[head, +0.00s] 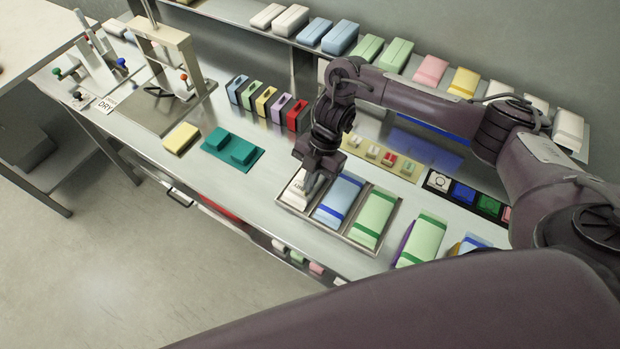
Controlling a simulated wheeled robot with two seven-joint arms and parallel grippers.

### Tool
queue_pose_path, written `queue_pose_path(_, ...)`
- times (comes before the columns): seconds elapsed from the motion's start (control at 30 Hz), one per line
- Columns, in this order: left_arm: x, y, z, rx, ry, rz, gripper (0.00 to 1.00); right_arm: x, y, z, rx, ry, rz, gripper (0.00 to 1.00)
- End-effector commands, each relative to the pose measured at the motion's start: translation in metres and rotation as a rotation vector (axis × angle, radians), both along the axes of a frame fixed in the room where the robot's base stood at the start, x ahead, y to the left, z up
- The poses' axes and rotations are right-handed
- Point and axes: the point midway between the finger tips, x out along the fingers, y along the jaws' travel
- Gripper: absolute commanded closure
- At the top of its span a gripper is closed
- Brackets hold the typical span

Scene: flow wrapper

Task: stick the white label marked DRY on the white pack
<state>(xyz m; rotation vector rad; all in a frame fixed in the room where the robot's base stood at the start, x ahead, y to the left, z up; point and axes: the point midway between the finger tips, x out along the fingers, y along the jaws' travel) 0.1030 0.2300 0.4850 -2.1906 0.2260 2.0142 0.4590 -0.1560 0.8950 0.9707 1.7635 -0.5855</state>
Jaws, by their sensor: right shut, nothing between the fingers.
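The white pack (293,200) lies in the left compartment of a metal tray (335,236), partly hidden by my right gripper. My right gripper (311,192) is shut and empty, pointing down at the right part of the white pack; I cannot tell whether it touches it. Small dark lettering (299,186) shows on the pack beside the fingers, too small to read for certain. A white label marked DRY (105,104) is at the far left, by the bench edge near the metal stand. My left gripper is not in view.
A blue pack (338,197) and a green pack (374,215) fill the tray's other compartments. A teal holder (232,149) and a yellow block (181,138) lie left of it. A strip of small labels (382,157) lies behind. Packs line the back shelf.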

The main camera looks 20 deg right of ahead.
Motion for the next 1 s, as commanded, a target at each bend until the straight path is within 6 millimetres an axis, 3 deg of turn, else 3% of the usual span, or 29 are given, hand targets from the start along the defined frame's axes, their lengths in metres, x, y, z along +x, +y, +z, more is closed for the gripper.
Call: queue_pose_path(1.0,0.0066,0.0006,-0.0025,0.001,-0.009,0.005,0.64,0.0002,0.0001,-0.0049,0.0,0.0,-0.001,1.0)
